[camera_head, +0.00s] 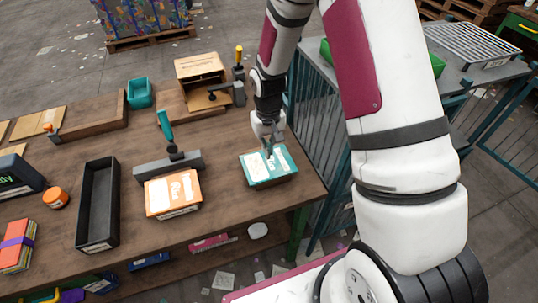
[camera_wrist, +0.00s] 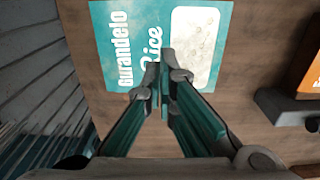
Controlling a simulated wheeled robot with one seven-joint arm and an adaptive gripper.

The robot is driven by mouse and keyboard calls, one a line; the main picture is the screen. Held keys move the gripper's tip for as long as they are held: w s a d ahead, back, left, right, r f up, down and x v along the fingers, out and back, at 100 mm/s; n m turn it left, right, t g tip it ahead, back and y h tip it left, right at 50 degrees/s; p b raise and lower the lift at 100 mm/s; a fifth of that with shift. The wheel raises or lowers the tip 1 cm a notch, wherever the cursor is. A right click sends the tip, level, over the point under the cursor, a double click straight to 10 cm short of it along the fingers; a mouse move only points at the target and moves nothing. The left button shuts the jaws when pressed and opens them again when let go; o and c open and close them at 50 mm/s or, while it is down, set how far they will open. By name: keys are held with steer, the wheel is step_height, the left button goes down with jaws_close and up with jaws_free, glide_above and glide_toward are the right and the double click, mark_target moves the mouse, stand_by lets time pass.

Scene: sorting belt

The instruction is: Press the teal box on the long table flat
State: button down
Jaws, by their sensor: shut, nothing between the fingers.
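The teal box (camera_head: 270,167) lies near the right end of the long wooden table (camera_head: 225,215). It has a white label patch and lettering, which also show on the box in the wrist view (camera_wrist: 122,30). My gripper (camera_head: 268,151) is above the box's top, with its fingers pointing down at it. In the wrist view my gripper (camera_wrist: 166,54) is shut and empty, with the fingertips over the middle of the box top. I cannot tell for sure whether the tips touch it. The fingers hide part of the lettering.
An orange-and-white box (camera_head: 172,194) and a grey clamp-like tool (camera_head: 168,163) stand left of the teal box. A black tray (camera_head: 97,205) is farther left. An open cardboard box (camera_head: 201,78) stands at the back. A teal railing (camera_head: 318,130) runs close beside the table's right end.

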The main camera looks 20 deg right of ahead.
steer(key=shift+r+p, duration=0.8)
steer(key=shift+r, duration=2.05)
step_height(320, 180, up, 12)
steer(key=f+t, duration=0.1)
glide_above(268, 163)
steer(key=s, duration=0.2)
steer(key=s+r+t, duration=0.2)
steer(key=s+r, duration=0.5)
steer(key=r, duration=0.4)
steer(key=s+r+t, duration=0.1)
steer(key=s+r, duration=0.3)
steer(key=s, duration=0.4)
steer(key=s+r+t, duration=0.1)
steer(key=s+r, duration=0.4)
steer(key=s, duration=0.2)
steer(key=shift+s+t, duration=0.3)
steer(key=shift+s, duration=0.1)
